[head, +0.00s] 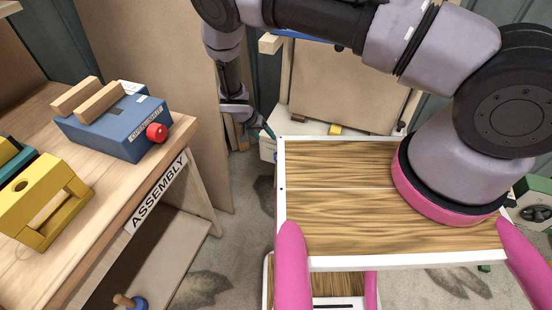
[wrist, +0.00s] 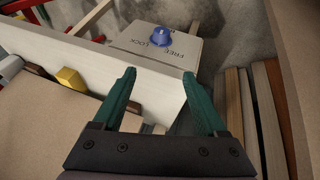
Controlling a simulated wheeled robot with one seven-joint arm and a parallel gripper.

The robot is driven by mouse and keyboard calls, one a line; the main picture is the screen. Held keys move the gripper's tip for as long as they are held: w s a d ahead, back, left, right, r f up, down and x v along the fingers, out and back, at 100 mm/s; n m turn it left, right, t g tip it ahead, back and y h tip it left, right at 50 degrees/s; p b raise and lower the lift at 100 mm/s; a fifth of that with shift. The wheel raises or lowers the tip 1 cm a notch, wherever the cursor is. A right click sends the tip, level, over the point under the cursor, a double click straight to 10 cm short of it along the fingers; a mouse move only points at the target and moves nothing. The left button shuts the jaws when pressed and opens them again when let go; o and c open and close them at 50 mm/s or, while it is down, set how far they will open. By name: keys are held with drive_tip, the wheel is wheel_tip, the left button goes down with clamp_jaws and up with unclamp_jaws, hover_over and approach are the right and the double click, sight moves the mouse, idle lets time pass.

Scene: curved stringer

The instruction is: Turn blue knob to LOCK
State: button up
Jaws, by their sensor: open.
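The blue knob (wrist: 161,36) sits on top of a pale grey box (wrist: 135,44) in the wrist view. In the head view my gripper (head: 270,132) is small, beside the pale box (head: 267,149), and the knob is barely visible there.
A pale board edge (wrist: 85,58) runs beside the box, with a yellow block (wrist: 70,78) near it. Upright wooden boards (wrist: 262,115) stand at the right. In the head view, a workbench marked ASSEMBLY (head: 157,193) at left holds a blue case (head: 115,125) and a yellow frame (head: 45,205).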

approach(276, 159)
drive_tip(key=shift+n, duration=0.3)
drive_tip(key=x, duration=0.9)
drive_tip(key=shift+d+f, duration=0.15)
drive_tip(key=shift+d, duration=0.05)
clamp_jaws()
